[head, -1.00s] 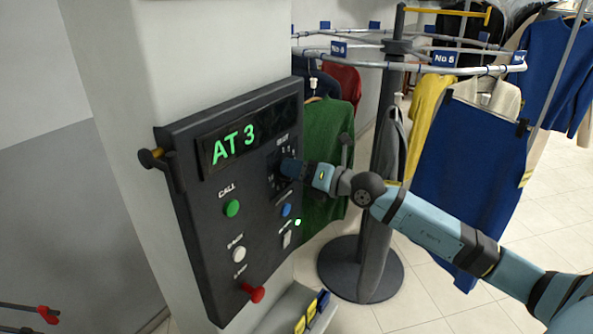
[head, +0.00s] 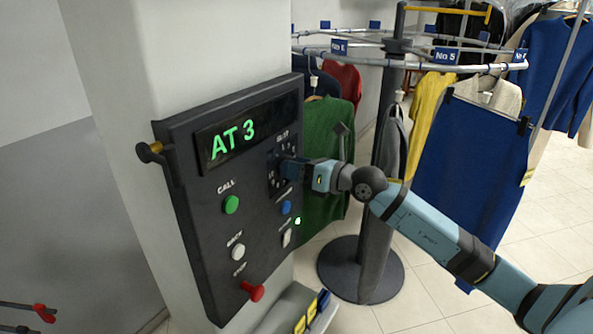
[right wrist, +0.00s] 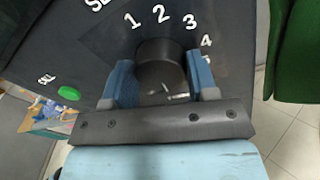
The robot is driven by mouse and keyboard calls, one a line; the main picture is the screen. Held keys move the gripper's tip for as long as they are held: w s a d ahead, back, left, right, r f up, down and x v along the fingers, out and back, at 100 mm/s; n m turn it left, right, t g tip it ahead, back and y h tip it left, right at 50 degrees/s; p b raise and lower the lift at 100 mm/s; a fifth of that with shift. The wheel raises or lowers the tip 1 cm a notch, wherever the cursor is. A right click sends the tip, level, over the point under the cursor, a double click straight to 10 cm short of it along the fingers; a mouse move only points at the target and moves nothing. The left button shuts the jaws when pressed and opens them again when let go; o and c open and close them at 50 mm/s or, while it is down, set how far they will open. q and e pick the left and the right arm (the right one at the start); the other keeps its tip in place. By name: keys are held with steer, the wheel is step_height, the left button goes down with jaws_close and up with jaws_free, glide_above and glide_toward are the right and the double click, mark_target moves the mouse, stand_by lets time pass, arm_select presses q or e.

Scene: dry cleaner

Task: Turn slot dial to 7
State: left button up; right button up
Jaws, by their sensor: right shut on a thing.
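The slot dial (right wrist: 160,62) is a dark round knob on the dark control panel (head: 196,275), with white numbers around it; 1, 2, 3 and 4 are readable in the right wrist view. My right gripper (right wrist: 160,82) is shut on the dial, one blue finger on each side. In the head view the right gripper (head: 288,169) covers much of the dial. Pale marks show on the knob's near part, but I cannot tell which number it points to. The green display (head: 233,138) reads AT 3. My left gripper is not in view.
Below the display are a green CALL button (head: 231,204), a blue button (head: 286,208), a white button (head: 238,252), a small white switch (head: 287,238) and a red knob (head: 254,292). A garment rail (head: 460,68) with hanging clothes stands right of the panel.

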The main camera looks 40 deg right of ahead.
steer(key=shift+n, duration=0.6)
steer(key=shift+r+b, duration=0.1)
steer(key=shift+b, duration=0.2)
steer(key=o, duration=0.9)
steer(key=shift+s, duration=0.1)
steer(key=b+v, duration=0.4)
steer(key=v, duration=0.9)
steer(key=shift+s+d+r, duration=0.1)
steer(key=shift+s+d, duration=0.05)
steer(key=shift+s, duration=0.15)
